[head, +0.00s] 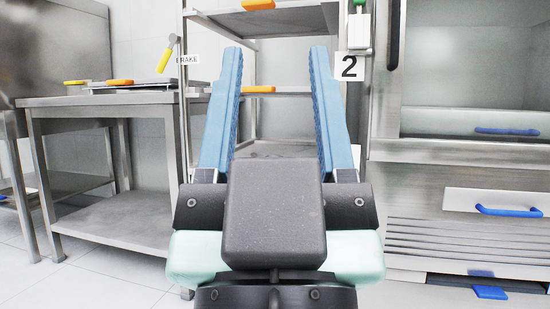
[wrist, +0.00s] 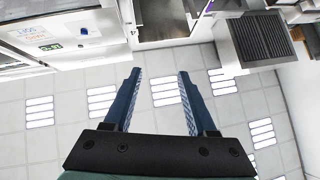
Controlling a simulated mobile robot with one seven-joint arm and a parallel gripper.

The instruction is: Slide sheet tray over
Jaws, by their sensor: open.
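A flat metal sheet tray (head: 160,85) with an orange grip lies on the steel table at the left in the head view. In the middle, a metal rack (head: 183,120) holds flat trays, an upper tray (head: 285,17) and a lower tray (head: 292,94), each with an orange grip at its front edge. My gripper (head: 276,52) is open with nothing between its blue fingers. It stands in front of the rack in the picture and hides part of it. The gripper also shows in the wrist view (wrist: 159,72), fingers apart over pale panels; no tray can be made out clearly there.
The steel table (head: 110,206) with a lower shelf stands left of the rack. A yellow lever (head: 164,59) is beside a BRAKE label. A steel unit (head: 428,180) with blue handles fills the right side.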

